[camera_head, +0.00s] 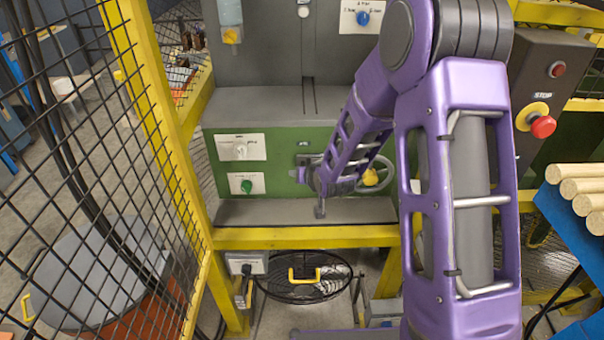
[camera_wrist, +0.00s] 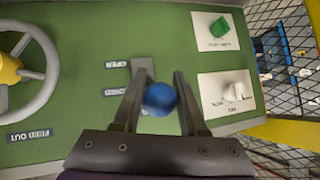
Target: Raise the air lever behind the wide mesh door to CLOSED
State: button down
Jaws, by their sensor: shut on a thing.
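My gripper (camera_wrist: 164,78) is shut on the blue ball knob (camera_wrist: 160,99) of the air lever, with one grey finger on each side of it. A grey slot plate (camera_wrist: 142,68) shows behind the knob on the green panel, with two small labels beside it, upside down and too blurred to read surely. The lever's shaft is mostly hidden. In the head view my purple arm covers the knob. The wide mesh door (camera_head: 120,75), black mesh in a yellow frame, stands swung aside at the left.
A grey handwheel (camera_wrist: 48,62) with a yellow hub is on one side of the lever. Green and white knobs on white plates (camera_wrist: 218,32) are on the other. A red stop button (camera_head: 542,126) and wooden rods (camera_head: 580,187) on a blue table are at the right.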

jog(key=shift+w+a+r, duration=0.2)
jog(key=shift+a+r, duration=0.05)
jog(key=shift+r, duration=0.2)
dwell(0.3)
jog(key=c, duration=0.6)
grip_release()
jog(key=shift+o, duration=0.6)
jog(key=shift+s, duration=0.1)
jog(key=shift+d+f, duration=0.1)
jog(key=shift+f, duration=0.1)
jog(key=shift+s, duration=0.1)
jog(key=v, duration=1.7)
jog(key=shift+s+d+b, duration=0.15)
jog(key=shift+s+b, duration=0.05)
jog(key=shift+b, duration=0.25)
